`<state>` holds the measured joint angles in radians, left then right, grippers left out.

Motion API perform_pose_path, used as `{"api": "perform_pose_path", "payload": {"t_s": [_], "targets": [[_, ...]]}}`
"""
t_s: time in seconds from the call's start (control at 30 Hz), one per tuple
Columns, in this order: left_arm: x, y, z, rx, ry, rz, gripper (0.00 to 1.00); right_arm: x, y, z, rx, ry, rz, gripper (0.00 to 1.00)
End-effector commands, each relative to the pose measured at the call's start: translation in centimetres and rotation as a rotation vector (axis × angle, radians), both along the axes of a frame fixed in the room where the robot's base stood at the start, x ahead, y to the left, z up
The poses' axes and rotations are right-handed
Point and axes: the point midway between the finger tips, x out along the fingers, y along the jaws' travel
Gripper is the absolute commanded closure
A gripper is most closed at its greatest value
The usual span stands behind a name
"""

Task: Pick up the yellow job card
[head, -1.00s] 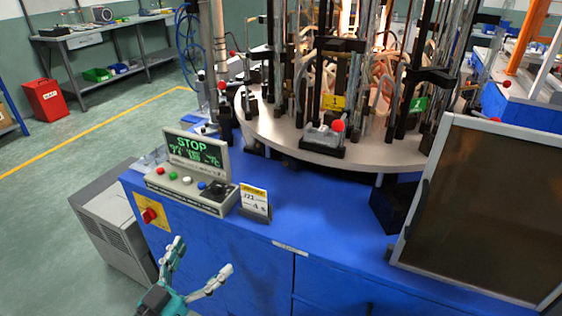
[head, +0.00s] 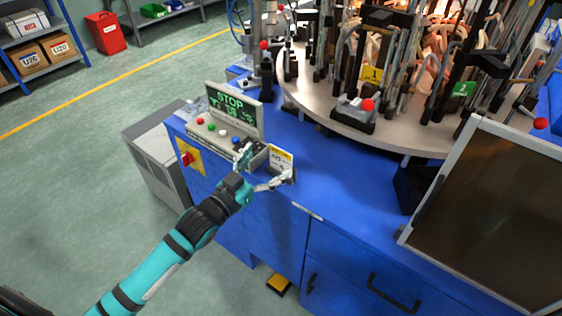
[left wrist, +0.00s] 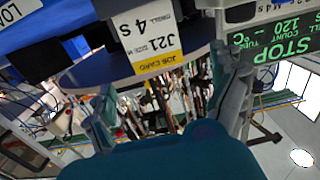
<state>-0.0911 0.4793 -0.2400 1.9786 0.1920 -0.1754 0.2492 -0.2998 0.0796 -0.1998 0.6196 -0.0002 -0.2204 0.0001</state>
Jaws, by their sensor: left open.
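The job card (head: 281,160) is white with a yellow top band and stands upright in a dark holder on the blue machine top, right of the control panel. In the left wrist view the card (left wrist: 147,38) appears upside down, with "JOB CARD", "J21" and "4 S" readable. My left gripper (head: 265,168) is open and close to the card, its fingers spread wide. In the left wrist view the card shows between the two fingers, beyond them; I cannot tell whether either finger touches it. My right gripper is not in view.
The control panel (head: 222,138) with a "STOP" screen and coloured buttons stands just left of the card. A round turntable (head: 330,112) with burners and glass tubes is behind. A dark framed guard panel (head: 490,215) stands at right. The blue top right of the card is clear.

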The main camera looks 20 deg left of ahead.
Motion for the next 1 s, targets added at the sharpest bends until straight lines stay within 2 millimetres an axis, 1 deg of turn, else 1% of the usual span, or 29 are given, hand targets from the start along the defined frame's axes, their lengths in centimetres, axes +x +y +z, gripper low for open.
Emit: {"api": "perform_pose_path", "payload": {"t_s": [0.17,0.33,0.4,0.5,0.77,0.87,1.0], "targets": [[1.1,-0.4,0.2,0.0,-0.001,0.001,0.06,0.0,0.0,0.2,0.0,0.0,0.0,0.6],[3.4,-1.5,0.7,-0.001,-0.002,0.0,0.06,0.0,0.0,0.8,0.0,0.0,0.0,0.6],[4.3,-1.9,0.5,-0.001,-0.001,0.0,0.06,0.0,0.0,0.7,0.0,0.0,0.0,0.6],[5.1,-2.1,0.5,0.0,0.0,0.0,0.06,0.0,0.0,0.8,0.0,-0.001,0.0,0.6],[5.3,-2.2,0.4,0.0,0.0,0.0,0.06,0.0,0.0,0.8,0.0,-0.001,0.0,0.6],[5.3,-2.2,0.4,0.0,0.0,0.0,0.18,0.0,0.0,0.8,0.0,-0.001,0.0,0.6],[5.3,-2.2,0.4,0.0,0.0,0.0,0.36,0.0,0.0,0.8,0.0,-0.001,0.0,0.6]]}}
